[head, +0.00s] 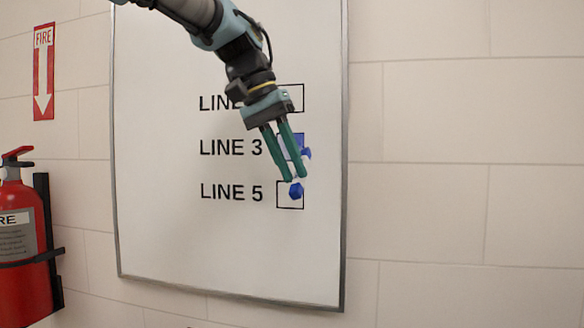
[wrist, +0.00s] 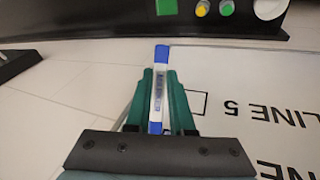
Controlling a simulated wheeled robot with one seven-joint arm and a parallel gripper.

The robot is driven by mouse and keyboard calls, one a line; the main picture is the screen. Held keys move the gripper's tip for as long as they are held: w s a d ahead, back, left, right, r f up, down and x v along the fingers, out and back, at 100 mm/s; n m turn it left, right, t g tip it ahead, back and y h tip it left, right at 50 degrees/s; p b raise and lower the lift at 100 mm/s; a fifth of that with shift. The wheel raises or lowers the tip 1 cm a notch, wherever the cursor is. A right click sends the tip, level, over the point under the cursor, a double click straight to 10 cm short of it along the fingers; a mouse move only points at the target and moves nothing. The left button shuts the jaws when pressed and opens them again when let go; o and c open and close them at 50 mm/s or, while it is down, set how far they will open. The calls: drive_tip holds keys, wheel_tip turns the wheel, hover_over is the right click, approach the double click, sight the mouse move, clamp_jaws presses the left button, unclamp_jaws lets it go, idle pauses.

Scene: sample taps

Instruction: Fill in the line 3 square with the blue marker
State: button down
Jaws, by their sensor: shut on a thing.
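The whiteboard (head: 170,230) on the wall carries black line labels with squares. A blue end of the marker (head: 296,191) overlaps the line 5 square in the head view. I cannot tell whether the marker touches the board.
The line 5 square (wrist: 200,103) also shows in the wrist view. A red fire extinguisher (head: 22,240) hangs at the left, below a fire sign (head: 43,72). A dark panel (wrist: 110,22) with coloured round parts lies across the wrist view's top. The wall right of the board is clear.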

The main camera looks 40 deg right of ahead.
drive_tip(key=w+a, duration=0.4)
drive_tip(key=w, duration=0.2)
drive_tip(key=shift+s+d+r, duration=0.2)
drive_tip(key=shift+s+d, duration=0.5)
drive_tip(key=shift+s, duration=0.4)
drive_tip(key=shift+s+d+r, duration=0.15)
drive_tip(key=shift+s+d, duration=0.5)
drive_tip(key=shift+s, duration=0.4)
drive_tip(key=shift+s+d+r, duration=0.2)
drive_tip(key=shift+s+d, duration=0.5)
drive_tip(key=shift+s, duration=0.4)
drive_tip(key=shift+w+r, duration=0.1)
drive_tip(key=shift+r, duration=0.45)
drive_tip(key=w+a, duration=0.4)
drive_tip(key=w, duration=0.2)
drive_tip(key=shift+w+a, duration=0.15)
drive_tip(key=shift+w, duration=0.2)
drive_tip(key=shift+s+a+b, duration=0.45)
drive_tip(key=shift+s+a, duration=0.1)
drive_tip(key=shift+a, duration=0.3)
drive_tip(key=shift+s+a+b, duration=0.4)
drive_tip(key=shift+s+a, duration=0.15)
drive_tip(key=shift+a, duration=0.25)
drive_tip(key=shift+s+a+b, duration=0.45)
drive_tip(key=shift+s+a, duration=0.1)
drive_tip(key=shift+a, duration=0.3)
